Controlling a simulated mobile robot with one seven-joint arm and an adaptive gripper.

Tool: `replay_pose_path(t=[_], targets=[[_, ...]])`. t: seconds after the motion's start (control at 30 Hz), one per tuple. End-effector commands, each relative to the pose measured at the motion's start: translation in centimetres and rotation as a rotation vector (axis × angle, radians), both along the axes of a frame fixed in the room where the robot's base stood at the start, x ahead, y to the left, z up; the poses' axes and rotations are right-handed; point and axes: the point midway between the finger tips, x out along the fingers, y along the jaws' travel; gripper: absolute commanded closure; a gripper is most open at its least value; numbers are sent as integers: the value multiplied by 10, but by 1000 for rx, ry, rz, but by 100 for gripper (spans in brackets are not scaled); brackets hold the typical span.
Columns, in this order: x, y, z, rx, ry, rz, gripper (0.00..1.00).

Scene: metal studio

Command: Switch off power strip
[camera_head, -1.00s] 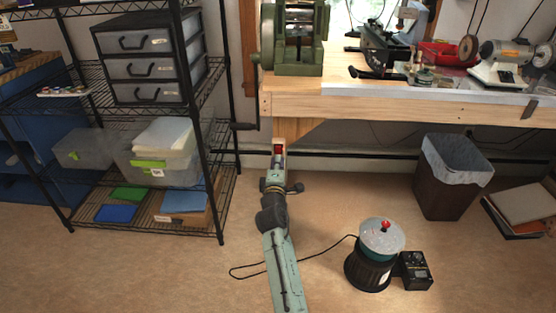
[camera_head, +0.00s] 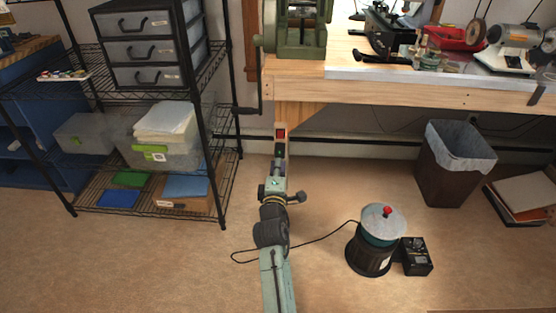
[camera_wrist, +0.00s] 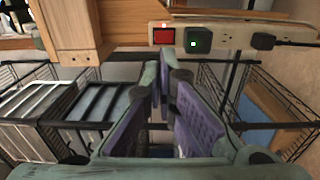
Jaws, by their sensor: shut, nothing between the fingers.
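The power strip (camera_wrist: 228,37) is a long beige bar across the top of the wrist view. Its red switch (camera_wrist: 163,36) is at the left end, beside a black plug with a green light (camera_wrist: 198,41); a second black plug (camera_wrist: 263,41) is further right. In the head view the red switch (camera_head: 281,133) is at the strip's upper end, below the workbench. My gripper (camera_wrist: 167,80), with purple finger pads, is shut and empty. Its tips appear below the switch in the wrist view; I cannot tell the gap in depth. My wrist hides the strip's lower part in the head view.
The wooden workbench (camera_head: 420,92) overhangs the strip, with a crank handle (camera_head: 247,110) at its left. A wire shelf (camera_head: 150,213) stands left. A waste bin (camera_head: 445,175) and a round device (camera_head: 375,245) with a cord stand on the floor at right. Floor between is open.

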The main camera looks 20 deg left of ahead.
Motion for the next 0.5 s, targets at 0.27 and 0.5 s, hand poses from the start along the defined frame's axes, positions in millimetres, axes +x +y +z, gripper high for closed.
replay_pose_path(t=[0.27,0.5], targets=[[-1,1,-9,19,-49,-7,100],[-3,-1,-19,23,-89,-3,100]])
